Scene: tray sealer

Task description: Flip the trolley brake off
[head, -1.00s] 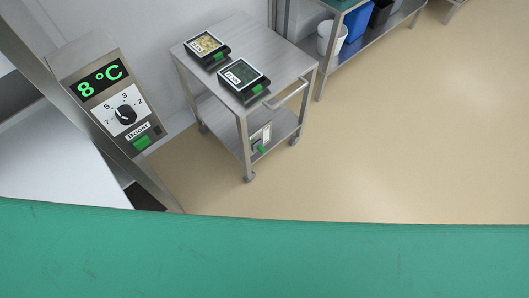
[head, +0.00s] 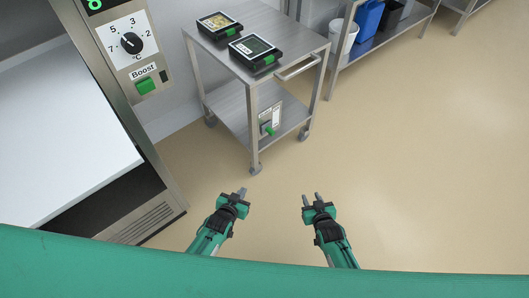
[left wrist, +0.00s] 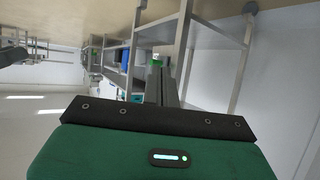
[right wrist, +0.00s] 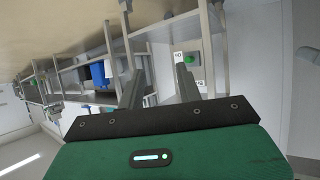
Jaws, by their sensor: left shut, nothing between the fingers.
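The steel trolley (head: 233,99) stands ahead of me against the wall. Its brake, a green lever (head: 269,131) on a small plate, sits at the lower shelf's front side; it also shows in the left wrist view (left wrist: 157,62) and the right wrist view (right wrist: 178,56). My left gripper (head: 242,191) is shut and empty, in front of and below the trolley. My right gripper (head: 312,197) is open and empty, to the right of it. Both are well apart from the lever.
Two black trays (head: 255,53) with green tabs lie on the trolley top. A handle (head: 300,68) juts from its right side. A steel cabinet with a dial (head: 131,43) stands at the left. A shelf (head: 385,42) with bins is behind. The floor at right is clear.

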